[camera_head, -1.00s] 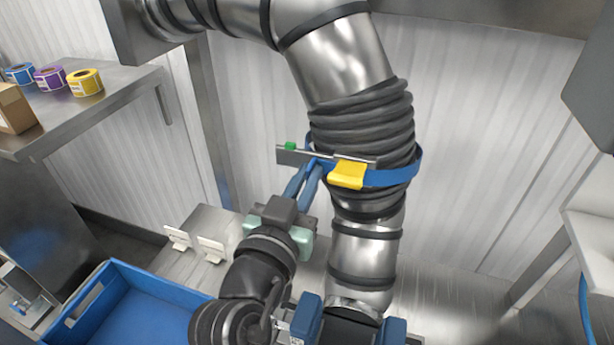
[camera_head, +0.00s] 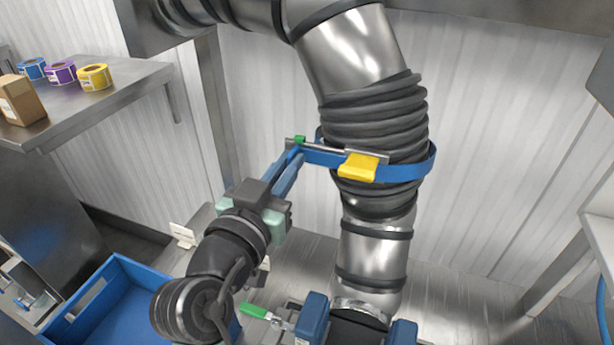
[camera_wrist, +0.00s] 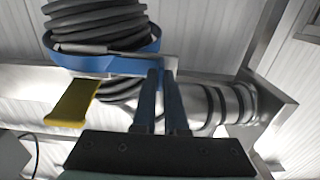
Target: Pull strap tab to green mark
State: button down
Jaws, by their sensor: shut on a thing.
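A blue strap (camera_head: 405,172) runs around the black ribbed sleeve (camera_head: 373,118) of the steel pipe. A yellow buckle (camera_head: 358,167) sits on the strap; it also shows in the wrist view (camera_wrist: 72,103). A thin grey rail (camera_head: 325,146) extends left from the buckle, with a green mark (camera_head: 299,139) near its far left end. My gripper (camera_head: 294,156) is shut on the strap's pulled-out end, just below the green mark in the picture. The fingers cover the tab itself. In the wrist view my fingertips (camera_wrist: 161,72) meet the strap end; the green mark does not show there.
A steel shelf (camera_head: 100,102) at left carries blue, purple and yellow label rolls and a cardboard box (camera_head: 20,101). A blue crate (camera_head: 125,300) stands at lower left. A green-handled clamp (camera_head: 254,311) is near the pipe's base. Open air lies left of the pipe.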

jog(key=shift+a, duration=0.1)
jog(key=c, duration=1)
grip_release()
jog(key=shift+o, duration=0.2)
jog(key=shift+s, duration=0.15)
jog(key=b+v, duration=0.3)
jog(key=v, duration=0.9)
jog(key=shift+s, duration=0.35)
jog(key=shift+r, duration=0.1)
